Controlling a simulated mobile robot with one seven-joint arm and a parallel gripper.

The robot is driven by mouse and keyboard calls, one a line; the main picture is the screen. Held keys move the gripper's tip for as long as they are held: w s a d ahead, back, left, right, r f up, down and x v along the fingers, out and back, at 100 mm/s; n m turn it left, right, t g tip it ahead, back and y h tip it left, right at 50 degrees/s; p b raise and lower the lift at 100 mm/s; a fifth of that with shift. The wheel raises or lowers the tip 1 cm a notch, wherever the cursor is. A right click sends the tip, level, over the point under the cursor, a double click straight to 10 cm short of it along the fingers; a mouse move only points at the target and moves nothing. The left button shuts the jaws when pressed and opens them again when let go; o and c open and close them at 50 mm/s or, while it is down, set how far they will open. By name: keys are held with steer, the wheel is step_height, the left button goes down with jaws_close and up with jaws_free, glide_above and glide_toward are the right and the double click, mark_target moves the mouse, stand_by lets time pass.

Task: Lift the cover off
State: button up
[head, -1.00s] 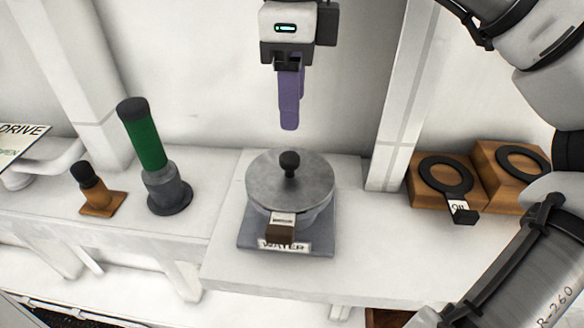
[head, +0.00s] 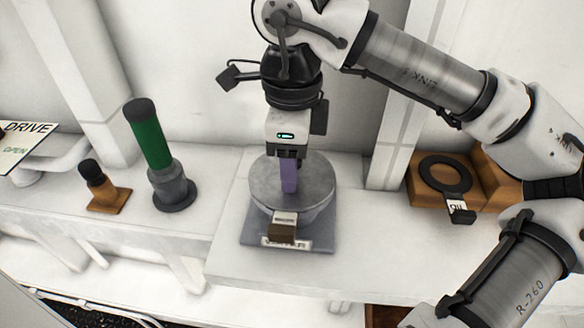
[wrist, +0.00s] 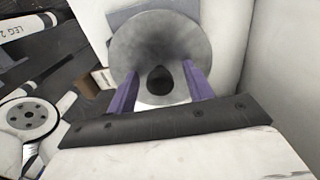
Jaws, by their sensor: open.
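The cover is a round grey metal lid (head: 318,180) on a vessel that stands on a grey base plate marked WATER (head: 322,236). Its dark knob (wrist: 160,79) shows in the wrist view between my two purple fingers; in the head view the fingers hide it. My gripper (head: 289,188) points down over the middle of the lid. It also shows in the wrist view (wrist: 160,88), open, with a finger on each side of the knob and a gap at both sides. The lid sits level on the vessel.
A brown block with a white tag (head: 283,231) is at the vessel's front. A green-gripped lever (head: 149,140) and a small black-knobbed post (head: 97,180) stand to the left. Wooden blocks with a black ring (head: 446,175) lie right, beyond a white post.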

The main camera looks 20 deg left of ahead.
steer(key=c, duration=1.1)
steer(key=shift+r, duration=0.1)
step_height(320, 180, up, 20)
steer(key=p, duration=0.4)
